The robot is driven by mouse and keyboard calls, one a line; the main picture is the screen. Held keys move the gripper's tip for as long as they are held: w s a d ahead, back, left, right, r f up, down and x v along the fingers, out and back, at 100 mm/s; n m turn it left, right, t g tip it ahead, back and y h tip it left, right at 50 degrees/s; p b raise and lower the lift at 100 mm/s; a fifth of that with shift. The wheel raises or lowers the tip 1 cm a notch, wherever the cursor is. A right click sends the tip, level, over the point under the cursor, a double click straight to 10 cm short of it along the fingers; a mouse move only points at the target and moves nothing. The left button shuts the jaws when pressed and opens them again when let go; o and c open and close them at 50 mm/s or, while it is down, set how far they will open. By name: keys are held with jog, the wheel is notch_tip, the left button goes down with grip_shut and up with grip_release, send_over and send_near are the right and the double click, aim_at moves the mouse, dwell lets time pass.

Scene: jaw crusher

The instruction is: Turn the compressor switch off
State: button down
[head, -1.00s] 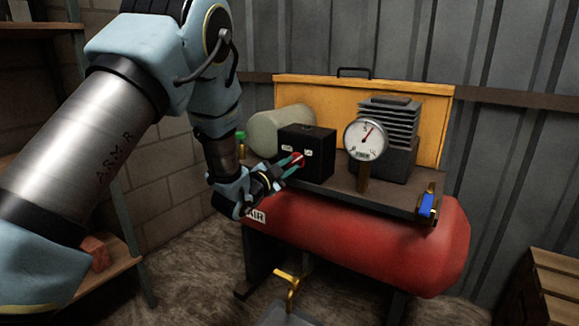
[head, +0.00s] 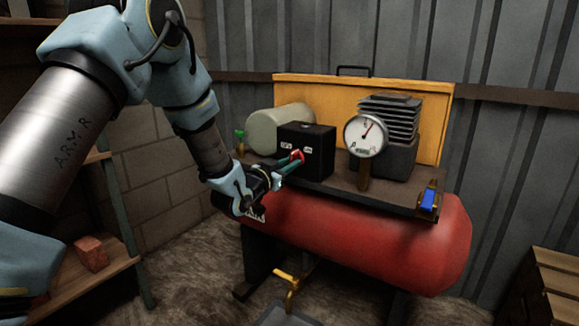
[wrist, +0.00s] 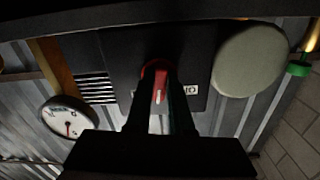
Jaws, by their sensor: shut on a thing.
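The compressor switch is a red knob (head: 297,156) on the front of a black box (head: 318,151) with small white labels on it. The box stands on the plate above the red tank. My gripper (head: 290,162) reaches in from the left and is shut on the red knob. In the wrist view, both dark fingers of my gripper (wrist: 160,98) lie on either side of the knob's red handle (wrist: 160,84). A white label shows just right of it. The fingers hide part of the knob and the other label.
A pressure gauge (head: 366,135) and a finned block (head: 390,120) stand right of the box. A pale cylinder (head: 275,132) lies behind its left side. A blue-handled valve (head: 428,201) is at the plate's right end. A yellow panel (head: 300,92) stands behind.

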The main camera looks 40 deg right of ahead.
jog(key=n, duration=1)
jog(key=shift+s+n, duration=0.25)
jog(key=shift+n, duration=0.15)
dwell(0.4)
jog(key=c, duration=0.8)
grip_release()
jog(key=v, duration=1)
jog(key=shift+a+p, duration=0.3)
jog(key=shift+a, duration=0.05)
